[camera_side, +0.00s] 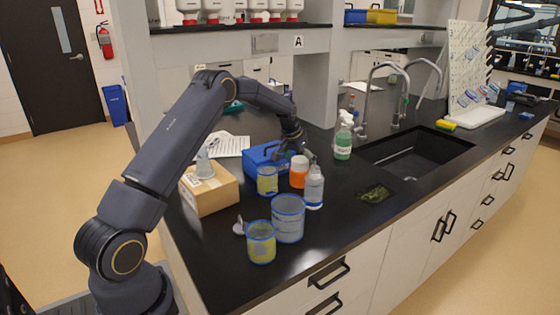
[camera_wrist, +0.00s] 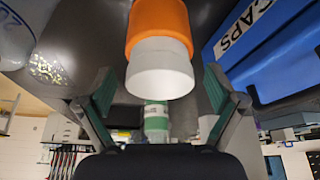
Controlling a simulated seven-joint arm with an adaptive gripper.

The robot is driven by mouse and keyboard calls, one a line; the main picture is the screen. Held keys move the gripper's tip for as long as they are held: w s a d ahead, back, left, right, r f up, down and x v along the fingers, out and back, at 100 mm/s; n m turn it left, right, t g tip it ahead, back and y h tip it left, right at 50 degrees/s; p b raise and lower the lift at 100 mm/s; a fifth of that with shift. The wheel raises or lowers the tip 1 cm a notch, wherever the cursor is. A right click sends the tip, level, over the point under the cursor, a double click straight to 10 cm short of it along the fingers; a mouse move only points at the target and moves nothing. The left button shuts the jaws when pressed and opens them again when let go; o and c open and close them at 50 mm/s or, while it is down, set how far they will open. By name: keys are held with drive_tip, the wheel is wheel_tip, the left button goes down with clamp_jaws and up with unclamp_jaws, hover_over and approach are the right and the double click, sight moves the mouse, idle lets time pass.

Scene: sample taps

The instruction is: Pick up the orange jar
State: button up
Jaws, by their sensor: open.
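The orange jar (camera_side: 298,179) with a white lid stands upright on the black bench, behind a white bottle and right of a yellow-filled beaker. In the wrist view the jar (camera_wrist: 160,25) appears upside down, lid pointing down the picture. My gripper (camera_side: 300,152) is close to the jar's lid, just above and behind it in the side view. In the wrist view my gripper (camera_wrist: 160,95) is open, with a green-padded finger on each side and the lid lined up between them. I cannot tell whether either finger touches the jar.
A white bottle (camera_side: 314,188), a yellow beaker (camera_side: 267,181) and a large beaker (camera_side: 288,218) crowd the front. A green spray bottle (camera_side: 343,146) stands behind right.

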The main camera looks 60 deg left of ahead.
drive_tip(key=c, duration=1.3)
drive_tip(key=shift+o, duration=0.2)
drive_tip(key=shift+r, duration=0.1)
